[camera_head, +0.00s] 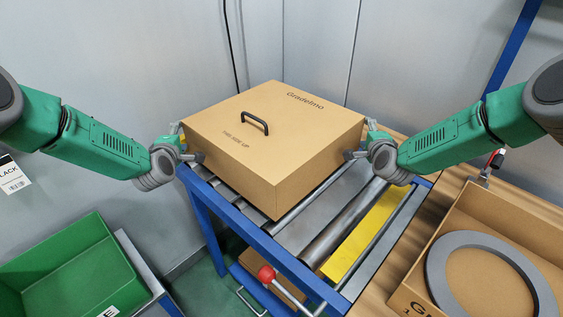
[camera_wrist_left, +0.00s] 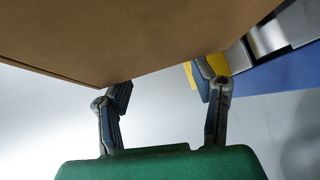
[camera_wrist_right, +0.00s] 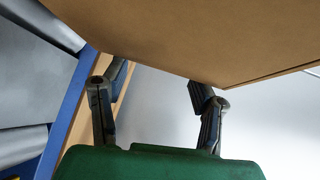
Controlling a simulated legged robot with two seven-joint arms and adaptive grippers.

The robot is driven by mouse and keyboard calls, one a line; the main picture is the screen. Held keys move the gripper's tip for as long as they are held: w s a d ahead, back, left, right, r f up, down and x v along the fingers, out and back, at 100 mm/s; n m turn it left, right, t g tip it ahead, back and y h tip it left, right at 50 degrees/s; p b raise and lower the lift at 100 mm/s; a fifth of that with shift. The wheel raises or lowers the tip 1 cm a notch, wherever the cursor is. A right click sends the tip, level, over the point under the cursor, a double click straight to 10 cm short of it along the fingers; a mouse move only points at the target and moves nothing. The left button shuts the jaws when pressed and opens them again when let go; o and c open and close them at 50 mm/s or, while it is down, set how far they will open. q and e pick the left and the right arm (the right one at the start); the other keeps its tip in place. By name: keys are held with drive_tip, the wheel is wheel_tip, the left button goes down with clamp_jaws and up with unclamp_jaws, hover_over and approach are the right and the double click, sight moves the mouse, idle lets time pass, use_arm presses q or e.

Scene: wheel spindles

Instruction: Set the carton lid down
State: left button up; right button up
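The brown carton lid (camera_head: 240,150) is shallow, with a black handle on top and the prints "Gradelmo" and "THIS SIDE UP". It is level over the roller conveyor (camera_head: 325,235); I cannot tell whether it rests on the rollers or hangs just above them. My left gripper (camera_head: 186,156) is at its left side and my right gripper (camera_head: 362,152) at its right side. In the left wrist view the fingers (camera_wrist_left: 160,100) are spread apart with the lid wall beyond them. In the right wrist view the fingers (camera_wrist_right: 160,95) are also spread against or close to the wall.
An open carton (camera_head: 415,270) with a grey ring (camera_head: 435,270) in it stands on the wooden table at the right. A green bin (camera_head: 75,265) is at the lower left. A yellow plate (camera_head: 365,232) lies among the rollers. A red knob (camera_head: 266,274) is at the conveyor's front.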

use_arm(q)
drive_tip(key=shift+d+f, duration=0.2)
drive_tip(key=shift+f, duration=0.4)
drive_tip(key=shift+d+f, duration=0.15)
drive_tip(key=shift+f, duration=0.4)
use_arm(e)
drive_tip(key=shift+a+f, duration=0.85)
drive_tip(key=shift+a, duration=0.1)
use_arm(q)
drive_tip(key=shift+a+r, duration=0.1)
drive_tip(key=shift+a, duration=0.05)
use_arm(e)
drive_tip(key=shift+d, duration=0.4)
use_arm(q)
drive_tip(key=o, duration=0.5)
drive_tip(key=a, duration=0.2)
drive_tip(key=shift+a+r, duration=0.1)
drive_tip(key=shift+a, duration=0.25)
use_arm(e)
drive_tip(key=d, duration=0.3)
drive_tip(key=shift+d, duration=0.1)
use_arm(q)
drive_tip(key=shift+a, duration=0.35)
use_arm(e)
drive_tip(key=shift+d, duration=0.3)
use_arm(q)
drive_tip(key=shift+a, duration=0.2)
use_arm(e)
drive_tip(key=o, duration=0.5)
